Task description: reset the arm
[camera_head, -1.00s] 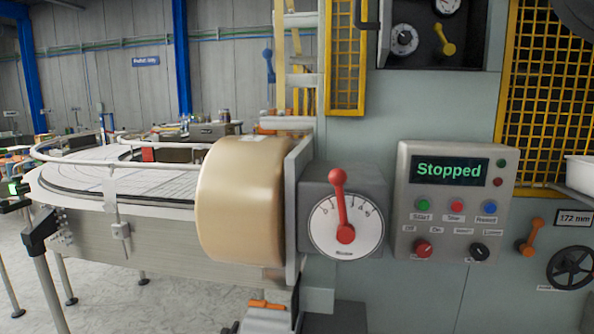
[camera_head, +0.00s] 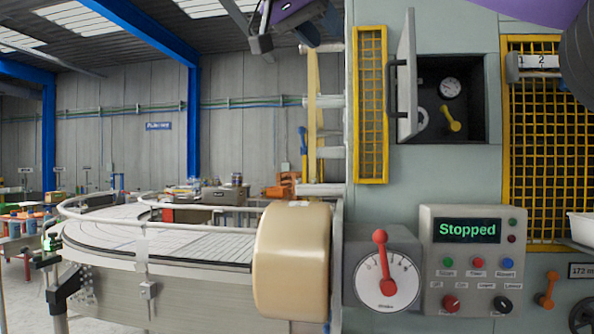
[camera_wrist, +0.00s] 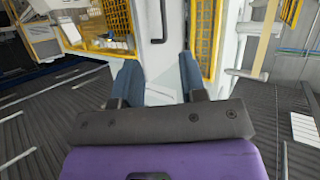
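My gripper (camera_wrist: 158,75) shows in the wrist view with its two blue-grey fingers well apart and nothing between them. Beyond the fingers, the wrist view shows a pale machine panel with a dark handle (camera_wrist: 158,22). In the head view, part of my purple and grey arm end (camera_head: 292,18) hangs at the top edge, above the conveyor and left of the machine. It touches nothing that I can see there.
The machine's small cabinet door (camera_head: 406,75) stands open, sticking out. Below are a red-handled dial (camera_head: 387,280) and a control panel (camera_head: 440,215) reading "Stopped". Yellow mesh guards (camera_head: 370,105) flank the cabinet.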

